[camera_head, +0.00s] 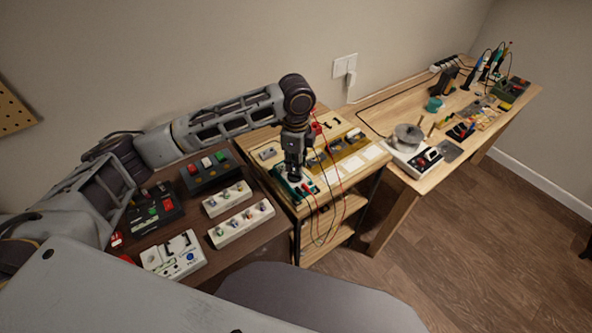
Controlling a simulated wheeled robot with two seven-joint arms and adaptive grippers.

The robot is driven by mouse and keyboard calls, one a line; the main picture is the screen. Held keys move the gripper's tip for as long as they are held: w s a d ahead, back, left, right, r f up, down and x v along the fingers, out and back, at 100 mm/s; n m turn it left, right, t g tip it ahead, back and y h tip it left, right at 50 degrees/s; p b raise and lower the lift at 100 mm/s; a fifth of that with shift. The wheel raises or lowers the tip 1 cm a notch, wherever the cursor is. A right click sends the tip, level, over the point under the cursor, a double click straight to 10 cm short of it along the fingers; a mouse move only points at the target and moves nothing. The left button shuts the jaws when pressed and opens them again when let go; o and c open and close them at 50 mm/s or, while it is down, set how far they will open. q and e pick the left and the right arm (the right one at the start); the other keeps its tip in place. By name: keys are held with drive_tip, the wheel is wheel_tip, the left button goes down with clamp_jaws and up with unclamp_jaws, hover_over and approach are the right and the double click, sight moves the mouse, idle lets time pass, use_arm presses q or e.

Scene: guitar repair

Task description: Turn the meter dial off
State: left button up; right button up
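The meter (283,187) appears to be the dark green device on the light wooden stand, with red and dark leads running from its area over the front edge. My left gripper (294,177) points down directly over the meter, with its fingertips at or just above the meter's face. The gripper hides the dial, so I cannot see its setting or whether the fingers touch it. The fingers are too small and dark to tell whether they are open or shut. My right gripper is not in view.
Pedal boxes (209,172) and white knob strips (241,222) sit on the dark table at left. Red and black leads (322,225) hang before the stand (345,207). A wooden bench (402,110) at right holds tools and a round pot (407,136).

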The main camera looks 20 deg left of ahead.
sight(295, 175)
use_arm(q)
drive_tip(key=shift+f, duration=1.8)
drive_tip(key=shift+c, duration=0.4)
clamp_jaws()
